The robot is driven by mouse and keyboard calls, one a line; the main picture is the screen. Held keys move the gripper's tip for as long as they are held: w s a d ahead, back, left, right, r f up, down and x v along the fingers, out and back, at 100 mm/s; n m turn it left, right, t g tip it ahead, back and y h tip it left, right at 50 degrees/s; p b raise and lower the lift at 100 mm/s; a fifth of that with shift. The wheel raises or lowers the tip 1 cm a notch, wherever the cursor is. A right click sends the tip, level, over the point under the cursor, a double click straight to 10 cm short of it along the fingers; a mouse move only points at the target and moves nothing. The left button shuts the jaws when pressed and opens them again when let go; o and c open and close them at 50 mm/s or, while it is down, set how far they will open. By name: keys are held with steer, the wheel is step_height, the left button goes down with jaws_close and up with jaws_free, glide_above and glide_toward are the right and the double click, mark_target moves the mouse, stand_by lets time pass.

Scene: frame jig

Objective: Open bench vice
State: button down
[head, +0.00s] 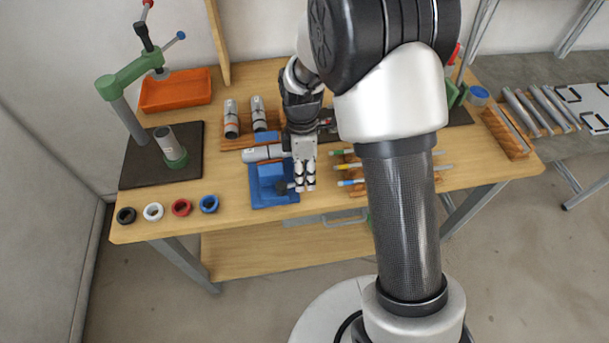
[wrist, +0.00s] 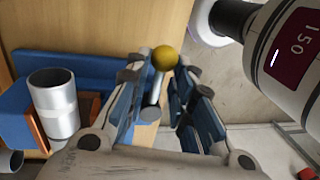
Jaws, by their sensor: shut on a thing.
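The bench vice (head: 270,180) is blue and stands at the front edge of the wooden bench in the head view. In the wrist view its blue body (wrist: 100,65) lies left of my fingers. A grey metal tube (wrist: 55,105) stands between its orange-brown jaw pads, seeming to touch them. The vice handle (wrist: 152,98) is a thin grey bar with a yellow ball end, between my fingers. My gripper (head: 305,187) points down at the vice's front right and is shut on the handle; it also shows in the wrist view (wrist: 163,70). My fingers partly hide the handle.
Several coloured rings (head: 181,207) lie along the front left edge. A green press (head: 130,75) stands on a dark mat at the left. An orange tray (head: 176,90) is behind. Pens in a rack (head: 347,167) lie close to the gripper's right.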

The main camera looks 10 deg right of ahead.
steer(key=shift+w, duration=0.1)
stand_by(0.3)
steer(key=c, duration=1.4)
jaws_free()
step_height(320, 180, up, 12)
steer(key=w, duration=0.2)
steer(key=shift+w+f, duration=0.1)
